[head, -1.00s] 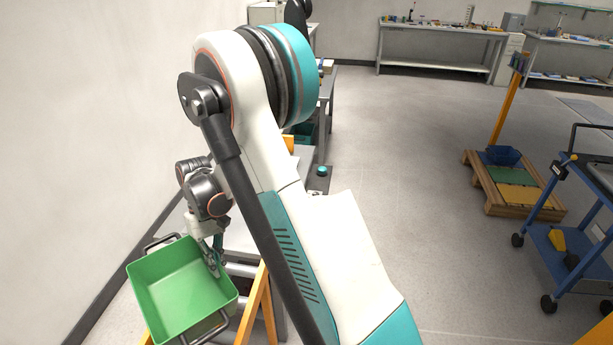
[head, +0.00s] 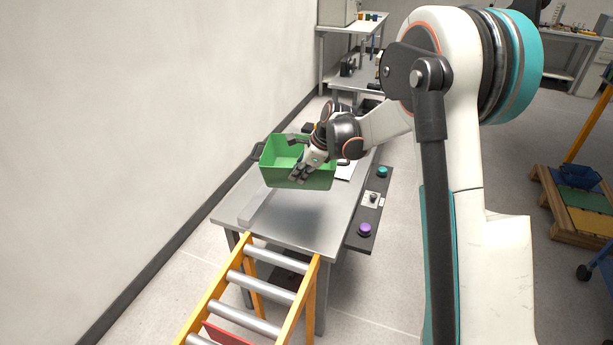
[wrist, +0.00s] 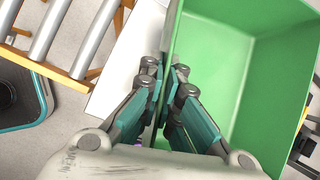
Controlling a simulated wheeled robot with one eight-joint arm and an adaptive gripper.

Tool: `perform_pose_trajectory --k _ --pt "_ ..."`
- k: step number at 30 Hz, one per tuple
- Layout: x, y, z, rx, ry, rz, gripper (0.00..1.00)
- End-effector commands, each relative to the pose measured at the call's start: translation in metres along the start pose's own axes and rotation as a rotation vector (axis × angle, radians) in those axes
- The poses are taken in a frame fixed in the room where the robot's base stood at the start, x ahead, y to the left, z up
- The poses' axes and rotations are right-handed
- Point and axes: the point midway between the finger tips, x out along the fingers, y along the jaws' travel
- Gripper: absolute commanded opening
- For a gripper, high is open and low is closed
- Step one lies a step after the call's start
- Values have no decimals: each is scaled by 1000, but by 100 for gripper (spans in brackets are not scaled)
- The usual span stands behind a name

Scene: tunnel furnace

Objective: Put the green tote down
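The green tote (head: 285,178) is an open, empty-looking box over the steel table (head: 285,225) in the head view. My gripper (head: 299,175) is at its near right side. In the wrist view the tote (wrist: 230,80) fills the right half, and my gripper (wrist: 166,100) has its fingers on both sides of the tote's wall, shut on it. The tote looks roughly level. I cannot tell whether its bottom touches the table.
An orange-framed roller conveyor (head: 270,290) adjoins the table's near end. A button panel (head: 372,205) with teal and purple buttons runs along the table's right side. A wall stands to the left. The near part of the tabletop is clear.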

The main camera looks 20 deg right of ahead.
Motion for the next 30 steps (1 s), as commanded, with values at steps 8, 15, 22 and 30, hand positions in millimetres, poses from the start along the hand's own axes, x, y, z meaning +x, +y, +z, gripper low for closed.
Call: perform_pose_trajectory --k 8,15,22,30 --pt "-9 -26 16 220 35 -109 0" --pt "24 -23 1 241 39 -120 0" --pt "72 -13 -23 240 39 -119 0" --pt "119 -4 -46 239 38 -118 0"
